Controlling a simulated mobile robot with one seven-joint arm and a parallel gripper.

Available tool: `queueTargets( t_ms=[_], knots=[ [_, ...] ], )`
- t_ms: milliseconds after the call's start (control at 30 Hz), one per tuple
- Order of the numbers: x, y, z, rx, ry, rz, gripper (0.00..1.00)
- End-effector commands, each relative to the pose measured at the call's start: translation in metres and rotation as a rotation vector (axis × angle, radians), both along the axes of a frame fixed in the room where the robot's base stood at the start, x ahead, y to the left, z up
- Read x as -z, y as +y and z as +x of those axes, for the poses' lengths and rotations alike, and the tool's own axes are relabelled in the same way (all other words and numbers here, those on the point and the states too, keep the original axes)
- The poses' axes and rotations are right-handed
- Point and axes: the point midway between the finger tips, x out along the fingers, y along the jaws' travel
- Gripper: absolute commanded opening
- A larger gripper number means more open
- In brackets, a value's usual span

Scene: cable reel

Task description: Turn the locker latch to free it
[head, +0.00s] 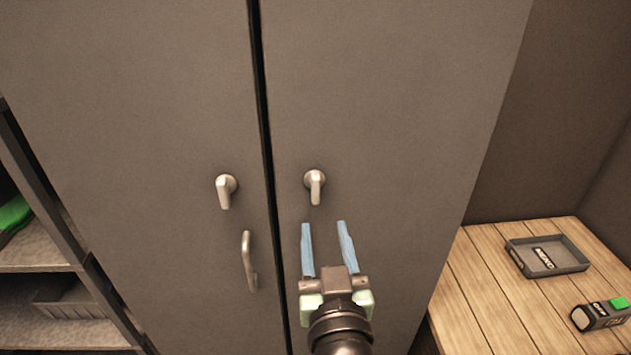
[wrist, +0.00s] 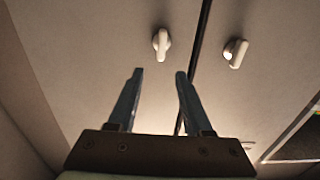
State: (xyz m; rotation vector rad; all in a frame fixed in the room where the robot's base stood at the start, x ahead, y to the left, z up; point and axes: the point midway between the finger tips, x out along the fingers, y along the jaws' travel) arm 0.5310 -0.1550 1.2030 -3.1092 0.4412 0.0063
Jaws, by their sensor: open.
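The grey locker has two doors, left (head: 150,130) and right (head: 380,120), with a dark gap between them. A pale lever latch (head: 316,187) on the right door points down. A similar latch (head: 226,191) on the left door also points down. My gripper (head: 324,224) is open and empty, its blue fingers just below the right latch and apart from it. In the wrist view, the latch (wrist: 161,43) lies beyond the open fingertips (wrist: 159,72), roughly in line with the space between them. The other latch (wrist: 235,52) shows to its right.
A bar handle (head: 249,262) is on the left door beside the gap. At right, a wooden bench (head: 480,290) holds a dark tray (head: 548,256) and a small box with a green patch (head: 601,314). Shelves (head: 40,250) with a bin stand at left.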

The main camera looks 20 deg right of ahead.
Motion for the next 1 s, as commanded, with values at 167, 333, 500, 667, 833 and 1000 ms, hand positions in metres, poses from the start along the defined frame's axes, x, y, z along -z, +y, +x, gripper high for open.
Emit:
queueTargets(
  t_ms=[167, 333, 500, 667, 833, 1000],
  knots=[
    [-0.004, -0.008, 0.03, -0.001, -0.002, 0.001, 0.5],
    [-0.004, -0.016, 0.058, -0.001, -0.003, 0.001, 0.5],
    [-0.004, -0.024, 0.084, -0.001, -0.004, 0.001, 0.5],
    [-0.003, -0.029, 0.101, -0.001, -0.003, 0.0, 0.5],
    [-0.002, -0.031, 0.111, -0.002, -0.002, -0.001, 0.5],
    [-0.002, -0.031, 0.113, -0.002, -0.003, -0.001, 0.5]
  ],
)
